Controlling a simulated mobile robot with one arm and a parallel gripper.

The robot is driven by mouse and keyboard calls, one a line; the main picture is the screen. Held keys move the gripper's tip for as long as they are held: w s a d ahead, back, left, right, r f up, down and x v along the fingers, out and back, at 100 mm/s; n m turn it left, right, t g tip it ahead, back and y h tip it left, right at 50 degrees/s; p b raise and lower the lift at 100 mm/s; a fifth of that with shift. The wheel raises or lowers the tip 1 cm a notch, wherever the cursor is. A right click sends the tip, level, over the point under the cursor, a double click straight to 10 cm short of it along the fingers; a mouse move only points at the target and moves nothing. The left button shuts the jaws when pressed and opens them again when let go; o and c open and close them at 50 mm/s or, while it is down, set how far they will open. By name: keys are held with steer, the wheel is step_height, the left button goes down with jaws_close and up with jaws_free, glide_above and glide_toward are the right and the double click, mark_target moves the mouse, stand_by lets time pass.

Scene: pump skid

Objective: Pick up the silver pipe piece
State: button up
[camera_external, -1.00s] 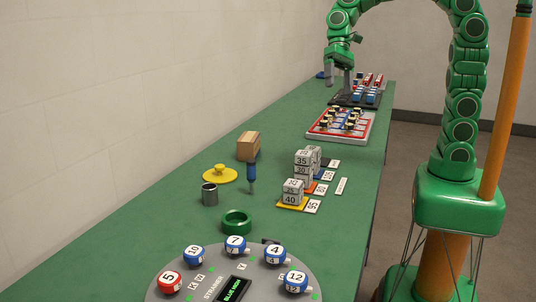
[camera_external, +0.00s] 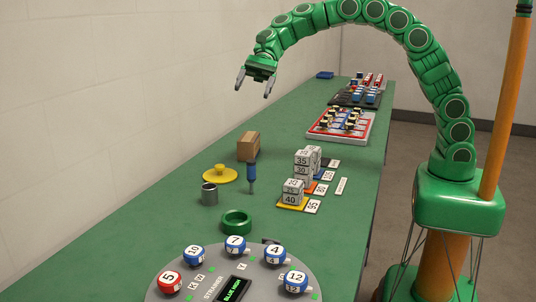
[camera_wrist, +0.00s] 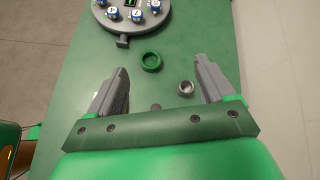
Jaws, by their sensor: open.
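The silver pipe piece (camera_external: 209,194) is a short grey cylinder standing upright on the green table, left of the blue-handled tool. In the wrist view the silver pipe piece (camera_wrist: 186,88) shows from above, between my fingers and closer to the right one. My gripper (camera_external: 254,90) is open and empty, high above the table and farther back than the pipe piece. In the wrist view my gripper (camera_wrist: 160,78) has its two grey fingers spread wide.
A green ring (camera_external: 236,222) lies close in front of the pipe piece. A yellow lidded disc (camera_external: 219,175) and a blue-handled tool (camera_external: 252,178) stand behind it. Numbered grey blocks (camera_external: 293,192) are to the right.

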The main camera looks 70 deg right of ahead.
steer(key=w+a+f+m+t+y, duration=0.1)
steer(key=w+a+f+m+y, duration=0.15)
steer(key=w, duration=0.65)
steer(key=m, duration=0.2)
glide_toward(214, 184)
steer(key=shift+h, duration=0.25)
steer(key=x, duration=0.4)
steer(key=shift+w+a+f, duration=0.15)
steer(key=shift+w+f, duration=0.05)
steer(key=shift+f, duration=0.05)
steer(key=shift+a+f, duration=0.3)
steer(key=shift+a, duration=0.1)
steer(key=shift+r+x, duration=0.2)
steer(key=shift+x, duration=3.35)
steer(key=shift+w, duration=0.1)
steer(key=c, duration=1.1)
steer(key=shift+r, duration=0.1)
